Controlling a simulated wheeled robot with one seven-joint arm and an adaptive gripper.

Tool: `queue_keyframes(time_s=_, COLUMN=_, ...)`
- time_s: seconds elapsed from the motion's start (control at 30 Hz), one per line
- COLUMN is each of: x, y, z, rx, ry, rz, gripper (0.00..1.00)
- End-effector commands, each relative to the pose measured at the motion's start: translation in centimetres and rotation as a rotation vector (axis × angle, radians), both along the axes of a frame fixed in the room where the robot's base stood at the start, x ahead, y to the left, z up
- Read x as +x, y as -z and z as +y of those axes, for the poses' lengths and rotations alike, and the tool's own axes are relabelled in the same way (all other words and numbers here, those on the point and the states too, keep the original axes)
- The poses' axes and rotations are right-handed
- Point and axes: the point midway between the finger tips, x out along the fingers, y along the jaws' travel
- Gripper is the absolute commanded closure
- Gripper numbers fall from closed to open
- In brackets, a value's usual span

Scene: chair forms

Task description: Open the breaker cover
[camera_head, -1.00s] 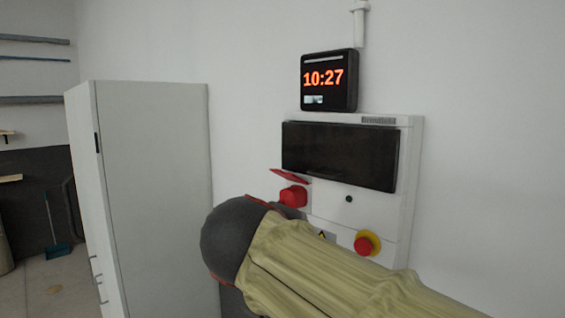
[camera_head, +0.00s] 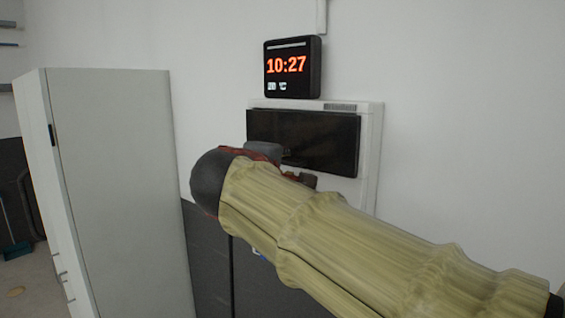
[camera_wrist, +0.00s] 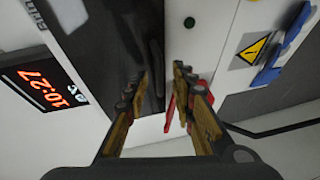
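The breaker cover is a dark glossy panel (camera_head: 325,143) on the front of a white wall box (camera_head: 369,155); it looks shut. In the wrist view, turned on its side, the cover (camera_wrist: 112,40) fills the upper middle. My gripper (camera_wrist: 160,72) is open, with a clear gap between its fingers. The left finger overlaps the dark cover and the right finger overlaps the white box face, with the cover's edge running between them. I cannot tell whether either finger touches. In the head view my arm hides the lower box and most of the gripper.
A red part (camera_wrist: 170,113) shows beside the right finger. A clock (camera_head: 292,67) hangs above the box. A tall cabinet (camera_head: 120,180) stands left.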

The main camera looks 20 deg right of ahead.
Motion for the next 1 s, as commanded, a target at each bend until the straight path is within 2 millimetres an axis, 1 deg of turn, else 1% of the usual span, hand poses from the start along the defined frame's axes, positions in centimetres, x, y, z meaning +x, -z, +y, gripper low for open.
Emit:
queue_keyframes(time_s=0.3, x=0.23, y=0.04, z=-0.14, rx=0.001, ry=-0.001, rz=-0.001, gripper=0.74)
queue_keyframes(time_s=0.73, x=0.21, y=0.05, z=-0.14, rx=0.0, ry=-0.001, rz=0.0, gripper=0.99)
queue_keyframes(time_s=0.77, x=0.21, y=0.05, z=-0.14, rx=0.0, ry=-0.001, rz=0.0, gripper=1.0)
queue_keyframes(time_s=1.0, x=0.2, y=0.07, z=-0.13, rx=0.0, ry=-0.001, rz=0.0, gripper=1.0)
